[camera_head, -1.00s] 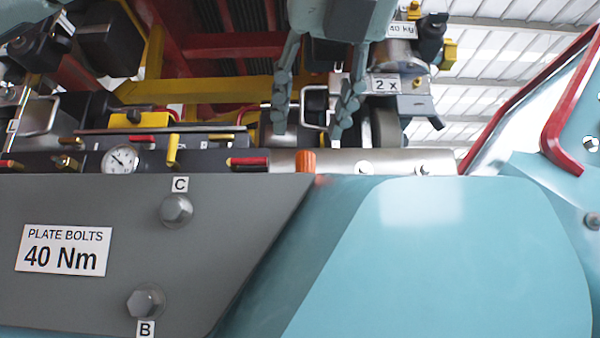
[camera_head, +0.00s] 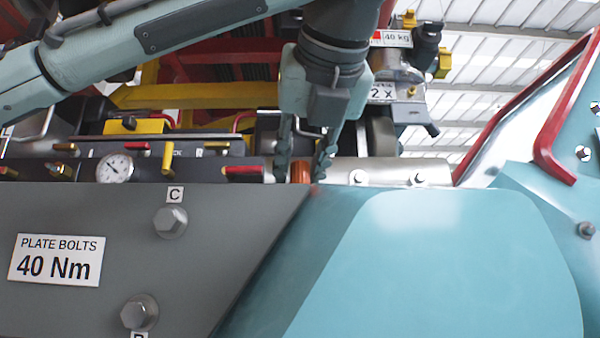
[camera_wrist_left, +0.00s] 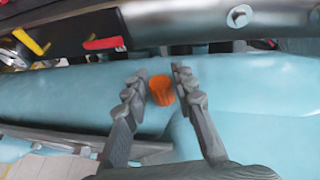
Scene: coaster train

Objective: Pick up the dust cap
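The dust cap (camera_head: 301,171) is a small orange ribbed cap standing at the far edge of the teal housing, in front of a silver cylinder. My left gripper (camera_head: 303,172) points down over it, with one finger on each side. In the left wrist view the orange cap (camera_wrist_left: 162,90) lies between the two fingertips of my left gripper (camera_wrist_left: 161,82). The fingers are open, with a small gap visible beside the cap. The cap's lower part is hidden behind the panel edge in the head view. My right gripper is not in view.
A grey panel (camera_head: 110,230) with bolts and a torque label is at the front left. A teal housing (camera_head: 430,260) fills the front right. A red-handled lever (camera_head: 243,174) and a gauge (camera_head: 114,168) stand left of the cap. A red rail (camera_head: 553,150) rises at right.

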